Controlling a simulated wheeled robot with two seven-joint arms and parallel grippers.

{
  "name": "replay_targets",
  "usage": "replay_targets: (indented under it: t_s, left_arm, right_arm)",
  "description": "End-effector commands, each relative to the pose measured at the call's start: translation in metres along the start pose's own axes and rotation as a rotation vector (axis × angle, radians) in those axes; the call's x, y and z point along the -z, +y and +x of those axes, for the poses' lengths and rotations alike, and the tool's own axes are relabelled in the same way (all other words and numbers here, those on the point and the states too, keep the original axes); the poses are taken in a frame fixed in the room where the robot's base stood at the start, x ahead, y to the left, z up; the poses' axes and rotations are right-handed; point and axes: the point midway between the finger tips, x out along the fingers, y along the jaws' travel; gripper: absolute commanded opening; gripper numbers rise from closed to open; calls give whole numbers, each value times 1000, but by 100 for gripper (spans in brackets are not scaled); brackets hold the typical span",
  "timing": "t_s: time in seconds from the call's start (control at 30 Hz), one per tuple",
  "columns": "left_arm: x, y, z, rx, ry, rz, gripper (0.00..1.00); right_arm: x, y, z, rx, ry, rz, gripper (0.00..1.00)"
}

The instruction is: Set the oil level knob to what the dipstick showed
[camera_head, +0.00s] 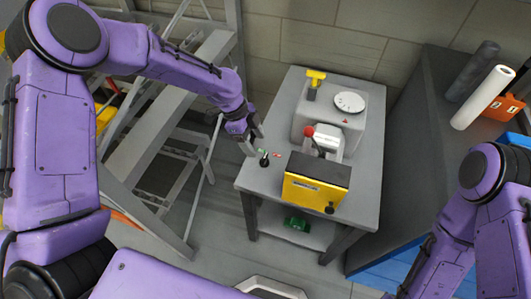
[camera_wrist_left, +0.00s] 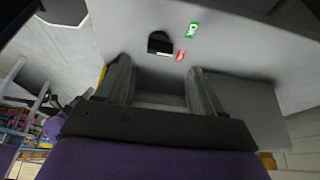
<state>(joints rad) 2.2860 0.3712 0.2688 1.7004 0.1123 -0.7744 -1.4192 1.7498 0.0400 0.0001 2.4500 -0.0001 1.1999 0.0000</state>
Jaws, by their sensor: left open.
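A grey housing (camera_head: 300,125) stands on the grey table. A yellow T-shaped handle, seemingly the dipstick's (camera_head: 315,78), is upright in its top. Beside it is a round white dial (camera_head: 350,102) with marks too small to read and a small red triangle in front. A black knob (camera_head: 264,160) sits at the table's left edge, between green and red labels; it also shows in the left wrist view (camera_wrist_left: 160,43). My left gripper (camera_head: 257,143) is open and empty, just behind and above this black knob. My right gripper is out of view; only its arm shows.
A yellow box with a black top (camera_head: 316,190) and a red-knobbed lever (camera_head: 309,131) stand at the table's front middle. A grey stepped frame (camera_head: 185,90) is at left. A dark cabinet (camera_head: 420,120) with rolls and an orange case (camera_head: 500,108) is at right.

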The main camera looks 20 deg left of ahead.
Motion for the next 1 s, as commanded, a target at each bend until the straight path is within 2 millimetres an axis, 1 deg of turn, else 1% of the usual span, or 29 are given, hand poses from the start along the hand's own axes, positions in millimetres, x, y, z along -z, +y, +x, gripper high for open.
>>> replay_targets:
  t_s: [0.03,0.1,0.2,0.3,0.4,0.63,0.67,0.7,0.77,0.8,0.87,0.9,1.0]
  left_arm:
    - [1,1,14,-6,-1,1,68]
    - [1,1,30,-5,-1,2,68]
    - [2,0,47,-3,-1,2,68]
    - [2,0,59,-2,-1,2,68]
    - [2,0,64,0,0,0,68]
    - [3,0,65,0,0,1,68]
    - [3,0,65,0,0,2,58]
    - [3,0,65,0,0,2,45]
    - [3,0,65,0,0,2,26]
    - [3,0,65,-1,0,2,13]
    - [3,0,65,-1,0,2,12]
    - [9,0,68,-2,0,4,12]
    - [6,0,66,1,1,-3,12]
  right_arm:
    - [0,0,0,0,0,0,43]
    - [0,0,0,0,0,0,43]
    - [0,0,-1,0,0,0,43]
    - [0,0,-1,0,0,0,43]
    - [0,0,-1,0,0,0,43]
    - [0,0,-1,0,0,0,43]
    - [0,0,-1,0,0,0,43]
    - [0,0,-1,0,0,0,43]
    - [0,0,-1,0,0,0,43]
    - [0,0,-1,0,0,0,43]
    - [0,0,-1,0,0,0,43]
    - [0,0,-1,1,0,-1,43]
    - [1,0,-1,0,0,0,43]
